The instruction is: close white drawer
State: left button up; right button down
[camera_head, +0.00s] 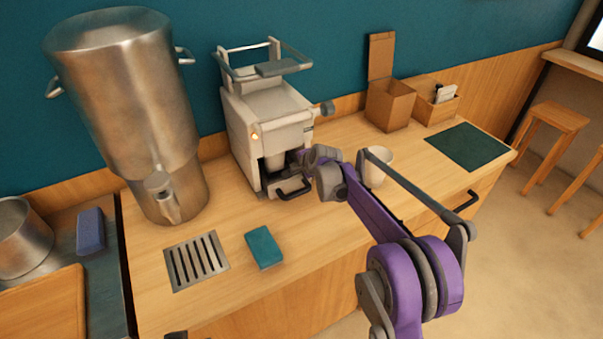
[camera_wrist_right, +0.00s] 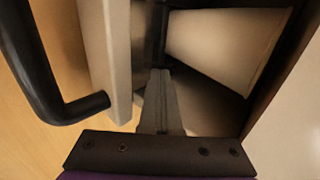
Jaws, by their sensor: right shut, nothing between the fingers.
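The white drawer (camera_head: 275,190) is low in the white machine on the counter, with a black handle (camera_head: 292,188) on its front. In the right wrist view, the drawer's pale front panel (camera_wrist_right: 108,60) stands beside a dark opening, with the black handle (camera_wrist_right: 60,100) at left. A pale rounded container (camera_wrist_right: 220,45) shows in the opening. The drawer looks partly open, but how far is unclear. My right gripper (camera_head: 312,160) is at the machine's right front. Its shut, empty fingers (camera_wrist_right: 160,95) are close beside the panel's inner side; contact is unclear. My left gripper is not in view.
A white cup (camera_head: 376,167) stands right of the machine, partly behind my right arm. A large metal urn (camera_head: 125,90) stands left. A teal sponge (camera_head: 264,247) and drain grate (camera_head: 197,261) lie in front. Cardboard boxes (camera_head: 390,105) and a dark green mat (camera_head: 468,146) are farther right.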

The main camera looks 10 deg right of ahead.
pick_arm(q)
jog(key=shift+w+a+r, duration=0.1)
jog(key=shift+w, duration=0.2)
pick_arm(e)
jog(key=shift+w+a, duration=0.3)
jog(key=shift+w, duration=0.4)
